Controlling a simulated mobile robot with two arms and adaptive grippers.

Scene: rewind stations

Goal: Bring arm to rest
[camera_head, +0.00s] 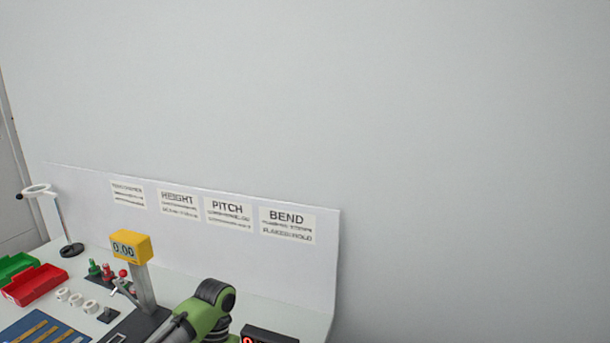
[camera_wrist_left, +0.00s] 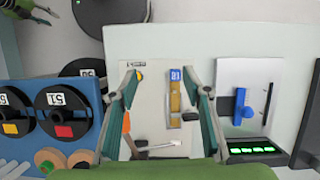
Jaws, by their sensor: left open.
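My left gripper (camera_wrist_left: 162,76) shows in the left wrist view with its two fingers spread apart and nothing between them.
The bench (camera_head: 180,270) holds a yellow display (camera_head: 131,247), red bin (camera_head: 35,285), ring stand (camera_head: 62,220) and white rings (camera_head: 76,299). A labelled back panel (camera_head: 300,262) stands behind. Black reels (camera_wrist_left: 62,112) and a green-lit box (camera_wrist_left: 253,150) flank the wrist view. The head view's right side is bare wall.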

